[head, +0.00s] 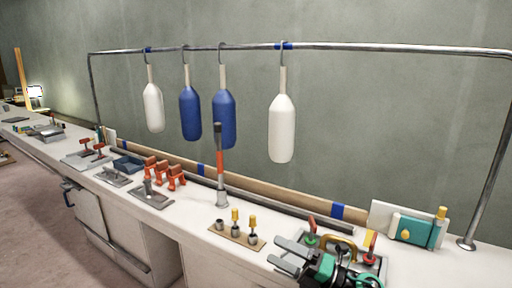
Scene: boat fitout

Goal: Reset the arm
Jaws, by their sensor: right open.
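My right gripper (276,250) shows at the bottom, right of centre, its two grey fingers spread apart and pointing left over the bench top. Nothing shows between the fingers. It is just right of a small wooden board (232,234) with pegs, apart from it in the picture. The gripper's body covers part of a dark tray (374,268) behind it. My left gripper is not in view.
White and blue fenders (281,128) hang from a metal rail (330,45) above the bench (190,222). An upright tool with a red band (220,165) stands mid-bench. Red clamps (175,176) and trays lie left. A teal block (412,229) is at right.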

